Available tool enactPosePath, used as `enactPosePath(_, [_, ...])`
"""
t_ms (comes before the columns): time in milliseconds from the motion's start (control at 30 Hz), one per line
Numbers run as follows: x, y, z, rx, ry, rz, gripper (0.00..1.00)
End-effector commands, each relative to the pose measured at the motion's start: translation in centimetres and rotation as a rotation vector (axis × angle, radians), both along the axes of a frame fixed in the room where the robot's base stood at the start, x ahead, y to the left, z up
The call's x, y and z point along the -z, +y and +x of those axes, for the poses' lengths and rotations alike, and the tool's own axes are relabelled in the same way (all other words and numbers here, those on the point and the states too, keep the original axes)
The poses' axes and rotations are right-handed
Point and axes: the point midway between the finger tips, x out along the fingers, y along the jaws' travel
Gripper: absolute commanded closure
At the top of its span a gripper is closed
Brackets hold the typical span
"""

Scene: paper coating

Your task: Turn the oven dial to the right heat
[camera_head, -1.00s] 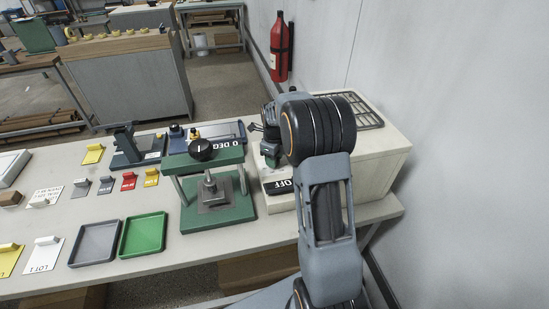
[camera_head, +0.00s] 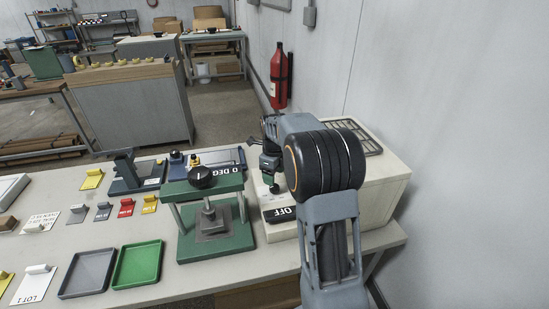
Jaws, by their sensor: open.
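The oven is the cream box (camera_head: 378,190) at the right end of the bench, with a dark rack on top. A black label reading OFF (camera_head: 279,214) sits at its front left. My gripper (camera_head: 266,160) is in front of the oven's left side, above that label, open and partly hidden behind my wrist. A small dark round part (camera_head: 275,188) shows just below it. It may be the dial, but I cannot tell, nor whether my gripper touches it. My arm hides much of the oven's front.
A green press (camera_head: 216,229) with a black knob stands just left of the oven. A green tray (camera_head: 137,265) and a grey tray (camera_head: 88,274) lie farther left. A wall with a red fire extinguisher (camera_head: 279,76) is close behind on the right.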

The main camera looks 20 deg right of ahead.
Motion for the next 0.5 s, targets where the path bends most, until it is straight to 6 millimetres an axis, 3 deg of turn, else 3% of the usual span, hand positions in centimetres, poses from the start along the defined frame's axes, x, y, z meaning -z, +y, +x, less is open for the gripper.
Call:
enactPosePath(233, [-4.9, 0.0, 0.0, 0.001, -0.003, 0.000, 0.37])
enactPosePath(500, [-7.8, 0.0, 0.0, 0.001, 0.000, 0.000, 0.37])
